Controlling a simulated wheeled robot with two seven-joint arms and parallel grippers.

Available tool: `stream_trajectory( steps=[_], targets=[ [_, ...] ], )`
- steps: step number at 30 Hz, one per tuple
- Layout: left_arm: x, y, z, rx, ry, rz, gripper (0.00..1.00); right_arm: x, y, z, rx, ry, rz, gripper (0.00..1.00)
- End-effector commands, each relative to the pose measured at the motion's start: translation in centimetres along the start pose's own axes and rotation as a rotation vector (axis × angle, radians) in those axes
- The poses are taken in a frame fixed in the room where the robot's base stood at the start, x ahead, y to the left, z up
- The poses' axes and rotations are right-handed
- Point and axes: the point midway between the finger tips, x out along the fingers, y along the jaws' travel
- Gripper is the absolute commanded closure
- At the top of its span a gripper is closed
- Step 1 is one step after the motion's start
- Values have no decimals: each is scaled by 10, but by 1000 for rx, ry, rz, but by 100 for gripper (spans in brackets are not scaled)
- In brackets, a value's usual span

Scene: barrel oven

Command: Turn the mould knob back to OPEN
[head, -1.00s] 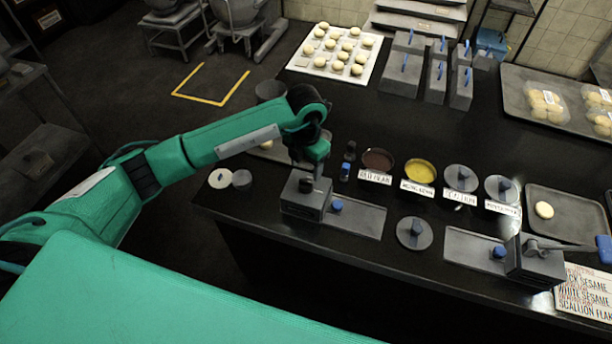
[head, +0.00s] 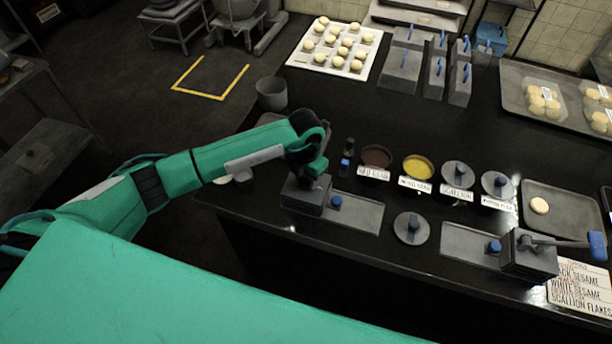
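The mould (head: 305,199) is a dark grey block at the left end of a flat grey plate (head: 362,214) on the black counter. A blue knob (head: 336,202) stands beside the block on the plate. My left gripper (head: 308,180) points down right over the top of the block. Its fingers and the dark knob on the block's top are hidden, so I cannot tell whether it touches or grips anything. A second grey block (head: 530,255) with a blue-tipped lever (head: 596,246) sits at the right, with another blue knob (head: 494,246). My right gripper is out of view.
Labelled filling bowls, one red-brown (head: 376,157) and one yellow (head: 418,166), stand behind the mould with two lidded ones. A round lid (head: 412,228) lies right of the plate. A grey bin (head: 271,93) and a bun tray (head: 336,49) are farther back.

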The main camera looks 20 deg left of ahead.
Motion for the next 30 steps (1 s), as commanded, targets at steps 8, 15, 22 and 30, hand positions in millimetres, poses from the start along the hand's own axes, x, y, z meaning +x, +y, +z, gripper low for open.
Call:
stream_trajectory(
  steps=[8, 15, 22, 30],
  targets=[
    [0, 0, 0, -22, 0, 0, 85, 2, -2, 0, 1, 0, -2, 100],
    [1, 0, 0, -132, -1, 0, 85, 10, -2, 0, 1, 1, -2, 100],
    [2, 0, 0, -326, -1, 0, 85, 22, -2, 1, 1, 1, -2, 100],
    [1, 0, 0, -583, -2, 0, 85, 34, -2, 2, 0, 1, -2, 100]
  ],
)
